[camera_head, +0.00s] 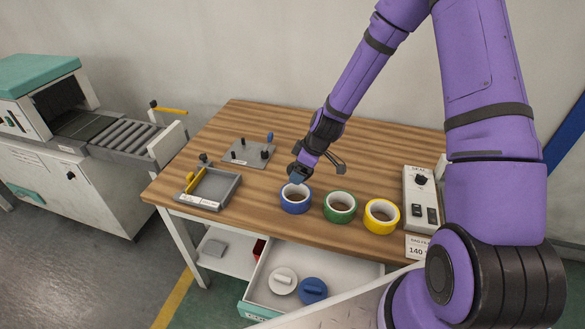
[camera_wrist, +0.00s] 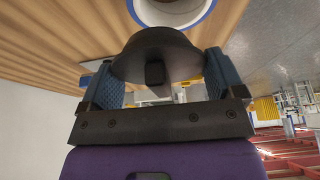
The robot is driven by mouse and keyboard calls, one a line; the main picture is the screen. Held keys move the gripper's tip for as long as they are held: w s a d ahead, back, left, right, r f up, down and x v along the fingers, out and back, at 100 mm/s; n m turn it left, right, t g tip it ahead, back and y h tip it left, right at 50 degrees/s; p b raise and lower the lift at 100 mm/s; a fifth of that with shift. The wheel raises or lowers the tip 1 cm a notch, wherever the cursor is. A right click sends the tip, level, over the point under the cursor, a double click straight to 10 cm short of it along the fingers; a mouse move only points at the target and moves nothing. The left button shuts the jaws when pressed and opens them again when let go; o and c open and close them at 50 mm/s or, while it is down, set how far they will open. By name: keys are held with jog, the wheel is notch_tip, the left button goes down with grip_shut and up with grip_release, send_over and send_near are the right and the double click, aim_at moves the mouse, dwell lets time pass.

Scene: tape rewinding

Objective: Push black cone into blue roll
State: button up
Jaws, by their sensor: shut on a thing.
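The blue roll (camera_head: 295,203) lies flat on the wooden table, the leftmost of three tape rolls. In the wrist view its rim and pale inside (camera_wrist: 178,14) show at the top. My gripper (camera_head: 298,177) is above the back edge of the blue roll. In the wrist view its two blue ribbed fingers are shut on the black cone (camera_wrist: 156,50), a dark round piece with a small knob between the fingers.
A green roll (camera_head: 340,207) and a yellow roll (camera_head: 381,216) lie right of the blue roll. A switch box (camera_head: 421,198) stands at the right edge. A grey plate with pegs (camera_head: 248,153) and a grey tray (camera_head: 207,189) lie left. An open drawer (camera_head: 262,292) holds white and blue knobbed discs.

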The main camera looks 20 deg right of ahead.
jog(key=n, duration=0.1)
jog(key=a+n, duration=0.1)
jog(key=n+g, duration=0.1)
jog(key=shift+s+a+r+n+y, duration=0.25)
jog(key=shift+s+r+n+y, duration=0.1)
jog(key=shift+s+n+y, duration=0.05)
jog(key=shift+s+a+r+n+g, duration=0.15)
jog(key=shift+n+g, duration=0.1)
jog(key=shift+n, duration=0.25)
jog(key=shift+s+a+f+n+g, duration=0.1)
jog(key=shift+n+g, duration=0.15)
jog(key=shift+n, duration=0.25)
jog(key=shift+d+f, duration=0.1)
jog(key=shift+f, duration=1.25)
jog(key=shift+f, duration=0.1)
jog(key=shift+f, duration=1.2)
jog(key=shift+f, duration=0.9)
